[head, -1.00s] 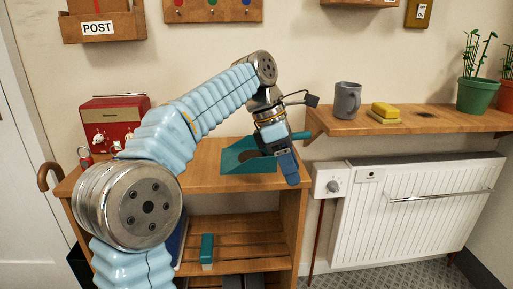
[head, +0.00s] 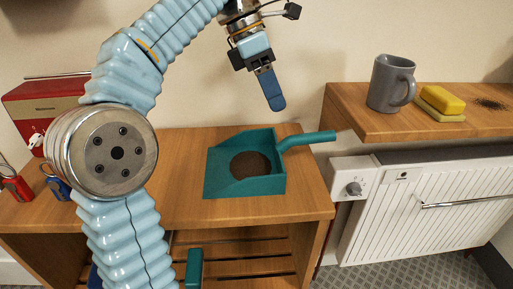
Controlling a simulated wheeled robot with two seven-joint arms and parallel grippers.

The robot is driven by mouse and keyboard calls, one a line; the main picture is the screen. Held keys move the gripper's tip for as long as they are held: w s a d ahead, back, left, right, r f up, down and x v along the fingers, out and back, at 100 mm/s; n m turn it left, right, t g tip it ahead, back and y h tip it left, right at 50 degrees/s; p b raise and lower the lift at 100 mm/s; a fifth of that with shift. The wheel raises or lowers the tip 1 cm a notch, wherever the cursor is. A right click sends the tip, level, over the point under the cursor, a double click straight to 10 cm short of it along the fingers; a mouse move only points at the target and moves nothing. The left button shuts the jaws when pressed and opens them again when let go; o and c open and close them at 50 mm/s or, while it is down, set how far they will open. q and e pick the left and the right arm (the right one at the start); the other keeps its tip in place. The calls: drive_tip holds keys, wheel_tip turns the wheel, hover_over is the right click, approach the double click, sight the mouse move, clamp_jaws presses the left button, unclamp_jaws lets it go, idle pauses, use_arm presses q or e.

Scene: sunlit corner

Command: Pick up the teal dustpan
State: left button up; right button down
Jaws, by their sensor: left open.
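The teal dustpan (head: 222,185) lies on top of the wooden cabinet, with a patch of dark brown dirt in its pan. Its handle (head: 308,139) points right and sticks out past the cabinet's right edge. My left gripper (head: 271,90) is above the dustpan, apart from it, and empty. It is open, with its blue finger pointing down; the other finger is mostly hidden behind it. My right gripper is not in view.
The wooden cabinet (head: 180,215) has a slatted lower shelf with a teal object (head: 194,268). A grey mug (head: 390,84) and a yellow sponge (head: 442,100) stand on the wall shelf (head: 352,112) at right, above a white radiator (head: 430,205). A red box (head: 40,105) is at left.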

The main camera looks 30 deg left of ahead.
sight(271, 150)
use_arm(q)
drive_tip(key=b+x, duration=0.3)
drive_tip(key=x, duration=1)
drive_tip(key=shift+s+f, duration=0.1)
clamp_jaws()
